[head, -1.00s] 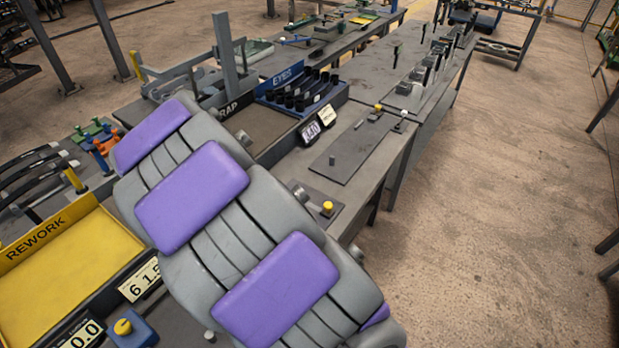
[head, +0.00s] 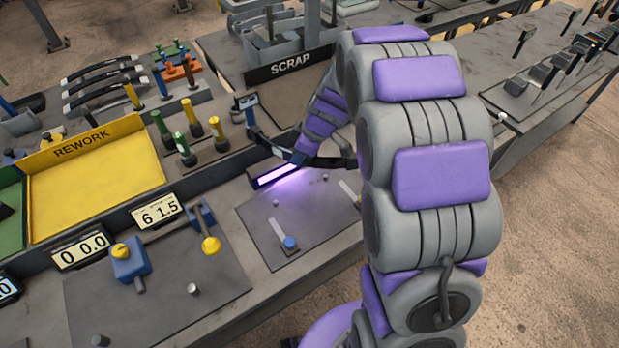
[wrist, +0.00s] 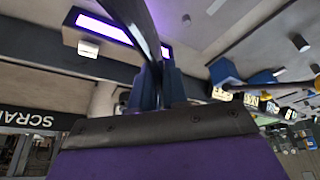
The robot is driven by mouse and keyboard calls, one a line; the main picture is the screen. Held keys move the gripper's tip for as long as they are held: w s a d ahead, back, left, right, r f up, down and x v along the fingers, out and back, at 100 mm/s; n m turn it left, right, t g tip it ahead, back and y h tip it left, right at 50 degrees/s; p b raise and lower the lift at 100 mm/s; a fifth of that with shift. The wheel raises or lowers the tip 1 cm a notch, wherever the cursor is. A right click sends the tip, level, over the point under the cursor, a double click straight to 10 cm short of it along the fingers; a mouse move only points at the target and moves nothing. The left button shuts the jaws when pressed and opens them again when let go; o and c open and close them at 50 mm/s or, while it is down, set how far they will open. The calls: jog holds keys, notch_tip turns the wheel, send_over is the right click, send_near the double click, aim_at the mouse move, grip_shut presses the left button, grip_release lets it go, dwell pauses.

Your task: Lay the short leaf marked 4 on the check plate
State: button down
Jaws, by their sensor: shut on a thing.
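A dark, curved leaf (head: 272,143) hangs in the air above the bench, with a blue-and-white piece at its raised left end. My gripper (head: 300,157) is shut on it near the middle of its length; the jaws are small and partly dark in the head view. In the wrist view the leaf (wrist: 145,30) rises between the jaws (wrist: 160,88). I cannot read a 4 on it. Below is a flat grey plate (head: 300,205) with small pegs and a blue knob, probably the check plate; my arm hides its right part. The leaf is apart from it.
A lit purple lamp bar (head: 275,175) stands at the plate's back edge. A yellow REWORK tray (head: 95,185), number displays (head: 157,210) and green and yellow posts (head: 195,135) lie left. The SCRAP bin (head: 290,65) is behind. Curved leaves (head: 105,85) rest at back left.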

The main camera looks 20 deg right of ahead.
jog(key=f+n+g+b, duration=0.1)
jog(key=f+n, duration=0.2)
jog(key=f, duration=0.1)
jog(key=s+d+f+n+g+b, duration=0.1)
jog(key=f+n+b, duration=0.1)
jog(key=f+n, duration=0.2)
jog(key=s+d+f+n+g+b, duration=0.1)
jog(key=f+n+g+b, duration=0.1)
jog(key=f, duration=0.3)
jog(key=shift+d+n+y, duration=0.15)
jog(key=shift+n+y, duration=0.15)
jog(key=shift+n, duration=0.6)
jog(key=shift+a+f+b, duration=0.2)
jog(key=shift+f+b, duration=0.15)
jog(key=shift+f, duration=0.2)
jog(key=shift+d+f, duration=0.15)
jog(key=shift+f, duration=0.15)
jog(key=shift+d, duration=0.25)
jog(key=shift+a+b, duration=0.35)
jog(key=shift+b, duration=0.1)
jog(key=shift+d, duration=0.2)
